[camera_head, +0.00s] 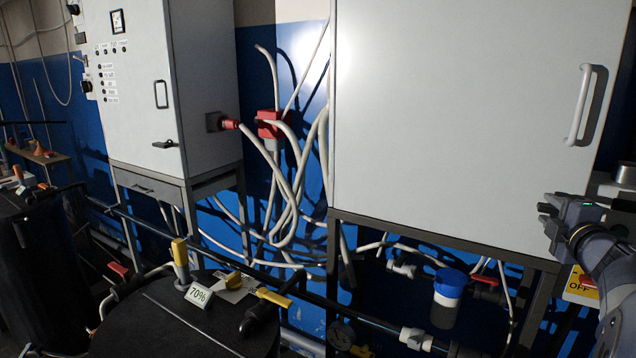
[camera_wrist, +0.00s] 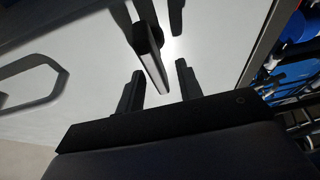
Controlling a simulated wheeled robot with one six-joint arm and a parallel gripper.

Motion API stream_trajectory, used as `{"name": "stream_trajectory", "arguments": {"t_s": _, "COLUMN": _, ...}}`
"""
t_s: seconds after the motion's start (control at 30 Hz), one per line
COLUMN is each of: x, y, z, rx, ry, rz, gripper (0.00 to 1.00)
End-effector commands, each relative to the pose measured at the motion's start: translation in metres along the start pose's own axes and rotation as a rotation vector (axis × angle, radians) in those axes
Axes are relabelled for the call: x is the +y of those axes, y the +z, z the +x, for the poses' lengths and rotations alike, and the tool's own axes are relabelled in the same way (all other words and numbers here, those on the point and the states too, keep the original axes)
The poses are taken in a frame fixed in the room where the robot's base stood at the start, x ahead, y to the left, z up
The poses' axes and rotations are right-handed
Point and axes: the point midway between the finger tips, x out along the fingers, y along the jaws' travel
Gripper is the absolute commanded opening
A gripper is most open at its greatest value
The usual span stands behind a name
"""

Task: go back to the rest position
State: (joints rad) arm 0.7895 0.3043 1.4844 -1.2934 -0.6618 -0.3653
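My gripper (camera_head: 551,216) is at the right edge in the head view, in front of the lower right part of the big grey cabinet door (camera_head: 450,120). It is below the door's handle (camera_head: 579,105) and apart from it. In the wrist view, the two dark fingers of my gripper (camera_wrist: 160,85) stand apart with a gap between them. I see nothing clamped in the gripper.
A smaller grey cabinet (camera_head: 140,90) stands at the left. Cables hang between the cabinets around a red connector (camera_head: 270,125). A black drum with a "70%" label (camera_head: 199,294) stands in front.

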Motion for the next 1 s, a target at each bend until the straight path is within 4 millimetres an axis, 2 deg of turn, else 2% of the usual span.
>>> {"name": "stream_trajectory", "arguments": {"t_s": 0.4, "x": -0.001, "y": 0.001, "z": -0.080, "rx": -0.005, "ry": 0.002, "rz": -0.002, "gripper": 0.35}}
{"name": "stream_trajectory", "arguments": {"t_s": 0.5, "x": -0.001, "y": 0.000, "z": -0.092, "rx": 0.000, "ry": 0.000, "rz": -0.001, "gripper": 0.35}}
{"name": "stream_trajectory", "arguments": {"t_s": 0.6, "x": 0.000, "y": -0.001, "z": -0.066, "rx": 0.005, "ry": -0.002, "rz": 0.002, "gripper": 0.35}}
{"name": "stream_trajectory", "arguments": {"t_s": 1.0, "x": 0.000, "y": -0.001, "z": 0.011, "rx": 0.003, "ry": -0.001, "rz": 0.002, "gripper": 0.35}}
